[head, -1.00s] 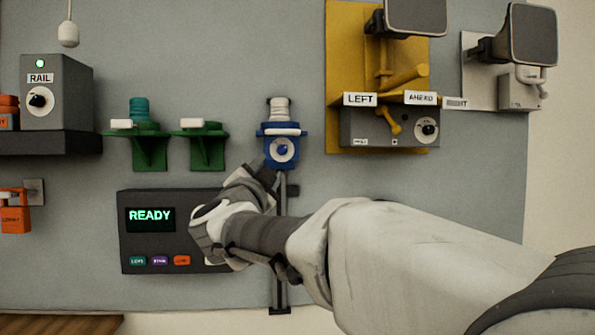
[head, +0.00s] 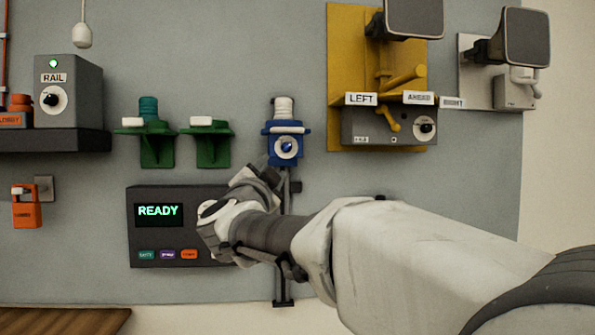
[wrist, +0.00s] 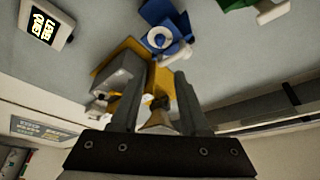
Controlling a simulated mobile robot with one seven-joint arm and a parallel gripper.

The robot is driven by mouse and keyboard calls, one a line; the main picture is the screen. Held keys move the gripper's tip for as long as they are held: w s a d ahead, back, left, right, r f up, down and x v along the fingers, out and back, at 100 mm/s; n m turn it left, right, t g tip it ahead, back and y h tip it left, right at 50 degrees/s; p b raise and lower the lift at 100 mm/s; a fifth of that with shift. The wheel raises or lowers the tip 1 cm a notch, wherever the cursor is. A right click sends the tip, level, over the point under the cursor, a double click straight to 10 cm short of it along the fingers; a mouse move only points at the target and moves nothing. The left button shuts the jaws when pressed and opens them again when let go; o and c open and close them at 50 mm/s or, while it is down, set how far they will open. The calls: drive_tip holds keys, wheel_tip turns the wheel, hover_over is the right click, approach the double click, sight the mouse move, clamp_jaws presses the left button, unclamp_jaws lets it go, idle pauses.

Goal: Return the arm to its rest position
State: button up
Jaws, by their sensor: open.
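My gripper (head: 265,178) is raised in front of the grey wall panel, just below the blue wall unit (head: 286,148) with a white ring on its front. In the wrist view my two fingers (wrist: 157,100) stand apart with nothing held between them. The blue unit also shows at the top of the wrist view (wrist: 166,30), beyond the fingertips. My arm reaches in from the lower right and hides the right part of the dark box (head: 160,190) whose display reads READY.
Two green brackets (head: 155,148) sit left of the blue unit. A yellow panel (head: 345,60) with a lever box and a horn (head: 413,18) is at the upper right. The RAIL box (head: 85,95) stands on a dark shelf at the left. A wooden surface (head: 60,321) shows at the lower left.

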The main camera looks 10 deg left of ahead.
drive_tip(key=shift+r, duration=0.1)
drive_tip(key=s+d+f+n+g+p, duration=0.3)
drive_tip(key=s+d+f+n+g, duration=0.2)
drive_tip(key=s+d+f, duration=0.8)
drive_tip(key=s+d+f+n+g+y+p, duration=0.1)
drive_tip(key=s+d+f+n+g+p, duration=0.2)
drive_tip(key=s+d+f+g, duration=0.7)
drive_tip(key=s+d+f+n, duration=0.2)
drive_tip(key=s+d+f, duration=0.1)
drive_tip(key=s, duration=0.6)
drive_tip(key=shift+s+f+g, duration=0.3)
drive_tip(key=shift+s+f, duration=0.05)
drive_tip(key=shift+f, duration=0.1)
